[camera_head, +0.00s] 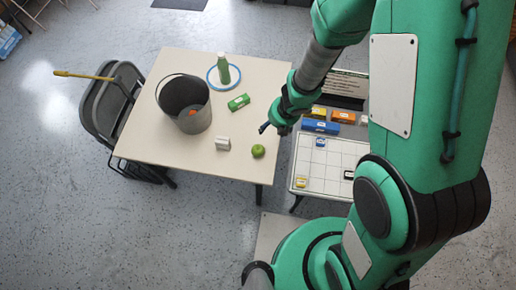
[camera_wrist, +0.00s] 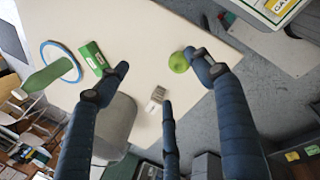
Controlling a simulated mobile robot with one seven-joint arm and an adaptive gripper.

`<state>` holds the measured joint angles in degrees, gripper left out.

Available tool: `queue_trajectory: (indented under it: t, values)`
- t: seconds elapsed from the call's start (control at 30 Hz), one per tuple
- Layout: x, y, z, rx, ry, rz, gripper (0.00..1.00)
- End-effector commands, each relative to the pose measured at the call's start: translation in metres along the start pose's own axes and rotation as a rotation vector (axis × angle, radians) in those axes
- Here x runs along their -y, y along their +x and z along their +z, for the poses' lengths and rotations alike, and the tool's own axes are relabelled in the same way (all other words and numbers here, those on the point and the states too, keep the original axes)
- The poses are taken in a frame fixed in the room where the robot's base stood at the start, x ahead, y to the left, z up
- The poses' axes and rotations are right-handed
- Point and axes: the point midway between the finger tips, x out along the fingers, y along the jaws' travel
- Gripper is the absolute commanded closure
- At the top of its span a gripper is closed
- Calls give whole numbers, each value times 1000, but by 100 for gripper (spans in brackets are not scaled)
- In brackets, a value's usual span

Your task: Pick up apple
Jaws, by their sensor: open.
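A green apple (camera_head: 258,151) stands on the cream table (camera_head: 180,140), near its right front corner. In the wrist view the apple (camera_wrist: 179,62) lies beside the tip of the right finger, partly hidden by it; I cannot tell whether they touch in that view. My gripper (camera_head: 264,128) is above the table's right edge, up and a little right of the apple in the head view. In the wrist view its blue fingers (camera_wrist: 160,85) are spread open with nothing between them but the table and a small white-grey block.
On the table are a grey bucket (camera_head: 197,118), a green box (camera_head: 238,102), a white-grey block (camera_head: 222,143) and a green bottle (camera_head: 223,70) inside a blue-rimmed ring. A second table (camera_head: 325,165) with several coloured boxes stands right. A folding chair (camera_head: 105,95) stands left.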

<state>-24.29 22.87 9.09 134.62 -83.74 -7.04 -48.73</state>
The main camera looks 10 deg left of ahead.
Motion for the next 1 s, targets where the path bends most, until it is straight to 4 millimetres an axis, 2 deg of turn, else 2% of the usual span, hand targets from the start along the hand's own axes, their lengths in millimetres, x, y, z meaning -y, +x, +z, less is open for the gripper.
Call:
queue_trajectory:
  t: [0.03,0.1,0.3,0.77,1.0]
  values:
    - [1,9,-13,-34,-46,-5,33]
    - [3,18,-27,-70,-99,-7,33]
    - [6,31,-48,-126,-178,-8,33]
    - [6,34,-50,-129,-184,-8,33]
    - [8,53,-52,-130,-183,-8,33]
